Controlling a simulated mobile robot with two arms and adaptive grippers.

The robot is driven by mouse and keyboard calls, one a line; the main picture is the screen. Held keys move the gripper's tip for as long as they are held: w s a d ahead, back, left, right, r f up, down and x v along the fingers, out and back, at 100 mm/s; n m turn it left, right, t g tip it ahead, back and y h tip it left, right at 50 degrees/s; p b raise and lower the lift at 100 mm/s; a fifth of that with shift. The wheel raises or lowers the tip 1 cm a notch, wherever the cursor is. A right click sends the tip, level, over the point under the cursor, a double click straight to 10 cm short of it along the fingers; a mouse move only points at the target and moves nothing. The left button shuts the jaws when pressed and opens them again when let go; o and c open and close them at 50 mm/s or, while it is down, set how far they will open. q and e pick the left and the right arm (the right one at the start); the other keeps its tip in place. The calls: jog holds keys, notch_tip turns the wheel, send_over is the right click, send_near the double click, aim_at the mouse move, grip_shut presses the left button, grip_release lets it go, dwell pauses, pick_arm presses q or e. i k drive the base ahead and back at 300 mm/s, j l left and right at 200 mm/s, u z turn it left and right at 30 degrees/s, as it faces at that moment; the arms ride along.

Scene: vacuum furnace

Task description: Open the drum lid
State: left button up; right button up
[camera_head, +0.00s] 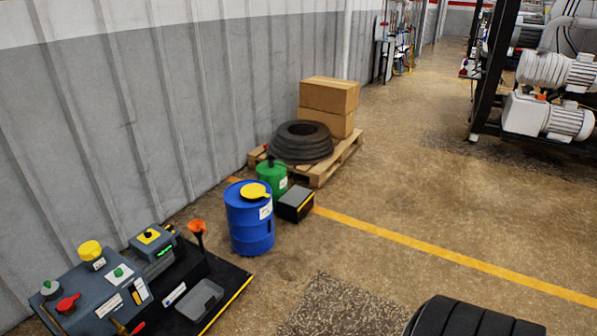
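A blue drum (251,224) stands upright on the floor near the wall, left of the picture's middle. A yellow round lid (255,191) with a small tab lies over part of its top. I cannot tell from here whether the lid is fully shut or seated. A white label shows on the drum's right side. Neither of my grippers is in view, and nothing touches the drum from my side.
A green canister (271,177) and a dark box (295,204) stand close behind the drum.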

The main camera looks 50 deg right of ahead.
aim_at(251, 192)
jog(key=z, duration=1.4)
jog(key=i, duration=0.35)
